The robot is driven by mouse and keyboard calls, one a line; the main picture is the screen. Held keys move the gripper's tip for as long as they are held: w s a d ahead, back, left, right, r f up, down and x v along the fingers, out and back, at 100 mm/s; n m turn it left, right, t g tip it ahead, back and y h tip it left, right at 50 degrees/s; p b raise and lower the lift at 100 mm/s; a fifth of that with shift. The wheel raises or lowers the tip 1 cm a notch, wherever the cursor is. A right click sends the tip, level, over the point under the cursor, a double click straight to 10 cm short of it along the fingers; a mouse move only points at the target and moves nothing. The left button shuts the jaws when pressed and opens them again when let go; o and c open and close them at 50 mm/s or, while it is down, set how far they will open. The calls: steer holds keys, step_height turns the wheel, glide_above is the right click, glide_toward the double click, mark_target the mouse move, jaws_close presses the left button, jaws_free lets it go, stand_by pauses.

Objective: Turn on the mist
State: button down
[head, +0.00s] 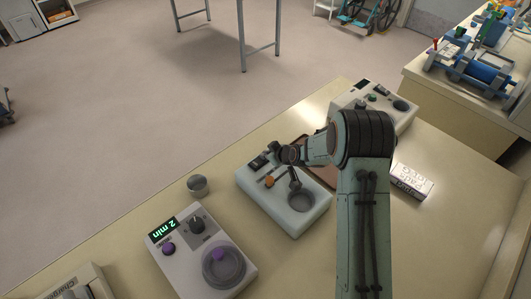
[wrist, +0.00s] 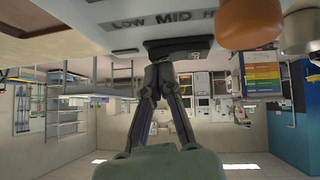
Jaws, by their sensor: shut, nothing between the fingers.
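A pale white device (head: 285,222) stands on the counter in the head view, with an orange knob (head: 269,181), a dark spout and a round cup recess. At its far left corner is a black control (head: 257,163). In the upside-down wrist view this black control (wrist: 180,50) sits beside a LOW MID label (wrist: 150,20), and the orange knob (wrist: 252,18) is at the upper right. My gripper (head: 272,149) reaches level over the device's far side. In the wrist view its fingertips (wrist: 168,70) are together, right by the black control; touching or not I cannot tell.
A white device with a "2 min" display (head: 165,228) stands at the front left, with a small metal cup (head: 197,184) behind it. Another control box (head: 385,103) is beyond my arm, and a labelled box (head: 412,181) lies to the right. The counter's right front is clear.

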steer(key=shift+f, duration=0.15)
steer(key=shift+s+a+r, duration=0.35)
steer(key=shift+s+a, duration=0.1)
steer(key=shift+a, duration=0.05)
stand_by(0.3)
steer(key=r, duration=0.4)
steer(key=shift+w+d+r, duration=0.2)
steer(key=shift+d+r, duration=0.1)
steer(key=shift+d, duration=0.05)
steer(key=w+d+v, duration=0.1)
steer(key=v, duration=0.8)
steer(key=shift+d, duration=0.4)
